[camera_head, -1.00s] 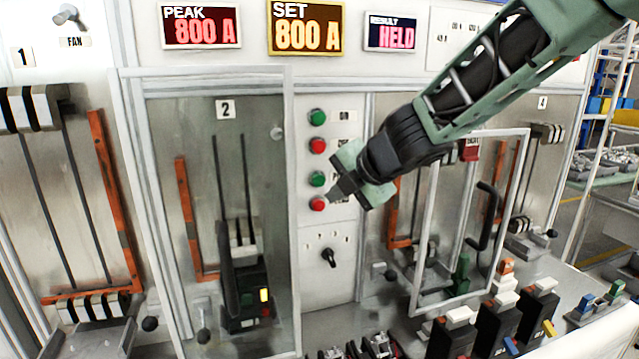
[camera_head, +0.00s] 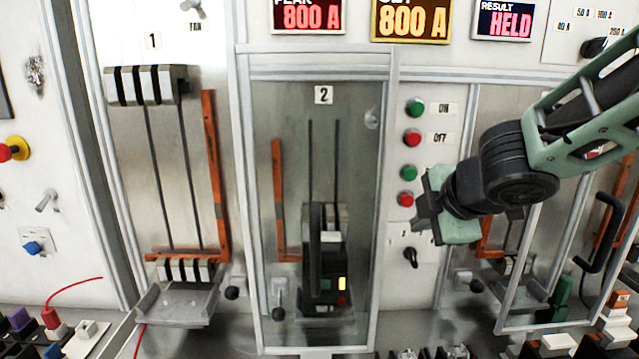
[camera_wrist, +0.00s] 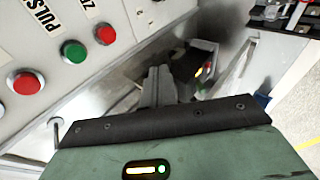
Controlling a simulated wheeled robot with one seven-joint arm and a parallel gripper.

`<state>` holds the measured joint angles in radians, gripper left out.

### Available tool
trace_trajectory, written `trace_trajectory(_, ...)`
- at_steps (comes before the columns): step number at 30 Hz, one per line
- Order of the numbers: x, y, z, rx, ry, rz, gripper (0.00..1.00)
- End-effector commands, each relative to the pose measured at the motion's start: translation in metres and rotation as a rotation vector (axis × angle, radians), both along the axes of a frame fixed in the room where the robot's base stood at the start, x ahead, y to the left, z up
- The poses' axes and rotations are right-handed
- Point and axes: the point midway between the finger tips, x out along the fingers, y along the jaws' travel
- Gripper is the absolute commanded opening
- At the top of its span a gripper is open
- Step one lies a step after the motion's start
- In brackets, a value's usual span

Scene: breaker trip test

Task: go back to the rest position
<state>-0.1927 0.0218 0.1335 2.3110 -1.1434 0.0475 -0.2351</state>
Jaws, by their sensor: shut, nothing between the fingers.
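My gripper (camera_head: 424,212) is shut and empty, in front of the panel of push buttons in the head view. Its fingertips point left, just right of the lower red button (camera_head: 406,199), apparently apart from it. In the wrist view the closed fingers (camera_wrist: 157,88) point away from the green palm, with bay 2's area blurred behind them. A green button (camera_wrist: 74,51) and a red button (camera_wrist: 105,34) show at the upper left there. My arm comes in from the right of the head view.
A closed clear door (camera_head: 245,200) covers bay 2, with a black breaker (camera_head: 322,265) behind it. A framed door with a black handle (camera_head: 603,235) stands ajar at the right. A rotary knob (camera_head: 411,257) sits below the buttons. Displays (camera_head: 411,20) run along the top.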

Motion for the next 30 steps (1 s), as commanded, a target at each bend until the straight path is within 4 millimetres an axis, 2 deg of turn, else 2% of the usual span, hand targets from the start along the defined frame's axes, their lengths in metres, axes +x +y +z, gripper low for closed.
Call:
trace_trajectory(1,-0.018,0.007,-0.022,0.044,0.053,-0.08,0.0)
trace_trajectory(5,-0.068,0.016,-0.064,0.142,0.221,-0.312,0.0)
trace_trajectory(9,-0.137,0.026,-0.109,0.21,0.432,-0.55,0.0)
trace_trajectory(12,-0.187,0.032,-0.133,0.232,0.578,-0.698,0.0)
trace_trajectory(16,-0.238,0.038,-0.152,0.237,0.726,-0.839,0.0)
trace_trajectory(18,-0.256,0.041,-0.157,0.238,0.779,-0.889,0.0)
trace_trajectory(21,-0.27,0.043,-0.16,0.237,0.819,-0.925,0.0)
trace_trajectory(30,-0.272,0.043,-0.159,0.238,0.83,-0.935,0.0)
